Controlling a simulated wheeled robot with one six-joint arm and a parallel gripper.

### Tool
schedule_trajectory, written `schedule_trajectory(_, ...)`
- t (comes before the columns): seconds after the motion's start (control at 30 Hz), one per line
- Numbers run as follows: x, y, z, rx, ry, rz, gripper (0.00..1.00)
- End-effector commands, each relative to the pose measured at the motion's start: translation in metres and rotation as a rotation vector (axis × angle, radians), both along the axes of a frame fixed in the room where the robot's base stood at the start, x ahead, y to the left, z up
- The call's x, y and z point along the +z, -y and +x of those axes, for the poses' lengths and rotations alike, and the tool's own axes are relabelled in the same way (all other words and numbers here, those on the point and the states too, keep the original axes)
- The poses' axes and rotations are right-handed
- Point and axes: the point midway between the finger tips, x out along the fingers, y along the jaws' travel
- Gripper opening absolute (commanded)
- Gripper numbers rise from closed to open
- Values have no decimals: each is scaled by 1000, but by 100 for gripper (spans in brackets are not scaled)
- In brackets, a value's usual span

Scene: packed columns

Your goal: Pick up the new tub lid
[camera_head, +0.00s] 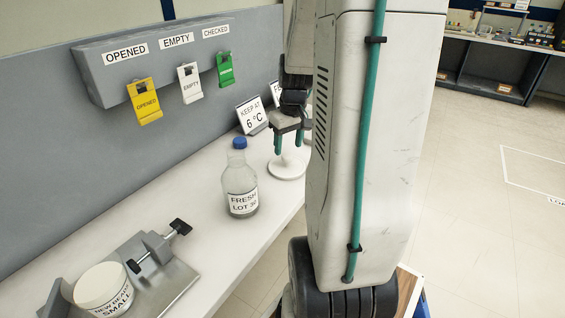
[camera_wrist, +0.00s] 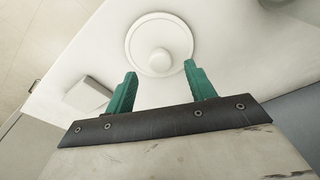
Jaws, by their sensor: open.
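A round white lid (camera_head: 288,167) with a raised knob lies flat on the white bench. In the wrist view the lid (camera_wrist: 140,42) shows from above, its knob at the centre. My gripper (camera_head: 288,148) is above the lid, with its green fingers pointing down, open and empty. In the wrist view the green fingertips (camera_wrist: 160,70) are spread apart on either side near the lid's edge and the knob. The height gap between fingertips and lid is hard to judge. A white tub (camera_head: 103,287) with a label reading "SMALL" sits in a clamp fixture at the lower left.
A bottle with a blue cap (camera_head: 240,190), labelled "FRESH", stands on the bench left of the lid. Yellow, white and green tags hang from a panel (camera_head: 165,62). The bench between bottle and clamp is clear.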

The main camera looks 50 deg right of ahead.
Motion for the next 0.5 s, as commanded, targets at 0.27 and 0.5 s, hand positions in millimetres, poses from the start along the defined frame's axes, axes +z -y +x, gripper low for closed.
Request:
schedule_trajectory(0.27, -40, 2, 6, 0, -3, 3, 55)
schedule_trajectory(0.5, -51, 4, 7, -2, -1, 1, 55)
